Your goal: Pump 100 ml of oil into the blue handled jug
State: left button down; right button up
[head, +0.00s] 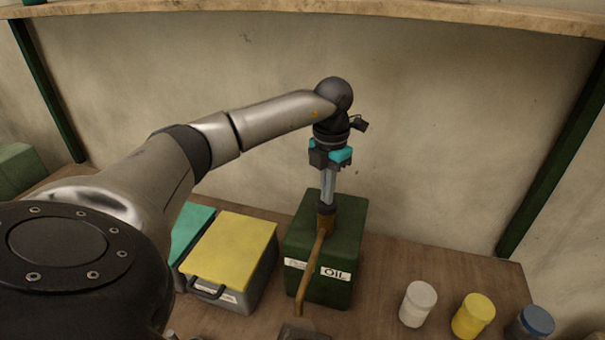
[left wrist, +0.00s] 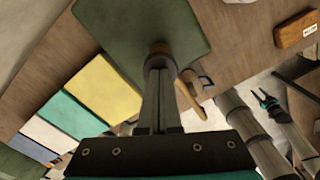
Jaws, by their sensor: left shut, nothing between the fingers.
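The dark green oil container (head: 341,248) stands on the wooden bench, with a white "OIL" label on its front. A brown pump with a long spout (head: 310,268) sits on its top and slopes toward the front. My left gripper (head: 327,203) is upright, pointing down, its fingers shut with nothing between them. Its tips are right at the pump head (left wrist: 160,47), which shows in the left wrist view; I cannot tell if they touch. My right gripper (left wrist: 267,100) is small at the right of the left wrist view, its opening unclear.
Left of the container stand a yellow-lidded box (head: 232,248) with a handle and a teal-lidded box (head: 192,232). To the right stand a white jar (head: 418,304), a yellow jar (head: 473,316) and a blue-lidded jar (head: 534,322). A brown block (left wrist: 296,29) lies on the bench.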

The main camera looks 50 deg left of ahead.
pick_arm(q)
jog(key=shift+r+p, duration=2.1)
jog(key=shift+r, duration=0.45)
jog(key=shift+f, duration=0.15)
jog(key=shift+f+b, duration=1.6)
jog(key=shift+f, duration=0.9)
jog(key=shift+r, duration=0.1)
jog(key=shift+r+p, duration=2.1)
jog(key=shift+r, duration=0.45)
jog(key=shift+f, duration=0.1)
